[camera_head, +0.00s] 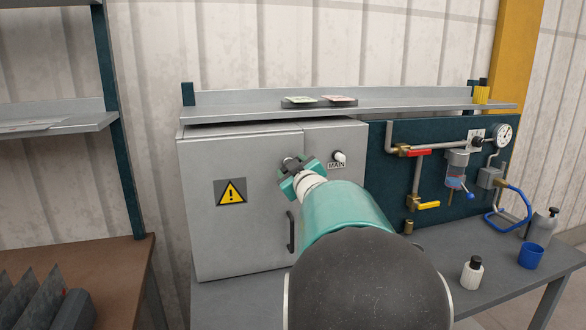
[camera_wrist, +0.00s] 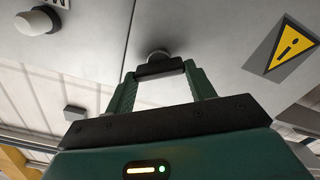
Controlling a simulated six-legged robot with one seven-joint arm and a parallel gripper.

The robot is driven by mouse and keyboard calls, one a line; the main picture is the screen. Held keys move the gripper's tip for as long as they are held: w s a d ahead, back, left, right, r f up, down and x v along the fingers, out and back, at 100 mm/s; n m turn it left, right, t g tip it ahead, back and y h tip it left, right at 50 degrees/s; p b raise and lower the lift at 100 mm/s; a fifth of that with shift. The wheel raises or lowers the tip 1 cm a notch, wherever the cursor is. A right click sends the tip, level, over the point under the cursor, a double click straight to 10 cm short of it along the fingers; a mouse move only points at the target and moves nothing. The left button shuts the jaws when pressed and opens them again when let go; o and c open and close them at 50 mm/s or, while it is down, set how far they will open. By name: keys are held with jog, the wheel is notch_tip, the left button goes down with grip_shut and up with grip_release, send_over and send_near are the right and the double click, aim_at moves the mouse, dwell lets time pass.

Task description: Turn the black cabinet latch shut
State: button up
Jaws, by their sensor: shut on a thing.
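The grey cabinet (camera_head: 240,260) stands on the bench with its door face flush beside the narrower right panel. The black latch (camera_head: 290,162) sits near the door's upper right edge, mostly hidden by my gripper (camera_head: 301,176). In the wrist view the latch (camera_wrist: 158,68) shows as a dark bar across a round grey boss, between the tips of my green fingers. My gripper (camera_wrist: 161,74) is shut on the latch. The bar lies across the fingers, close to the door seam.
A white MAIN knob (camera_head: 340,157) is right of my gripper. A black door handle (camera_head: 291,232) is below it. A shelf (camera_head: 400,106) runs above the cabinet. A panel with pipes (camera_head: 380,150) and a blue cup (camera_head: 531,256) are at right.

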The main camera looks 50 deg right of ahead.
jog(key=n, duration=1.1)
jog(key=shift+w+a+f, duration=0.1)
jog(key=shift+a, duration=0.05)
jog(key=shift+n, duration=0.3)
jog(key=o, duration=1)
jog(key=v, duration=1.4)
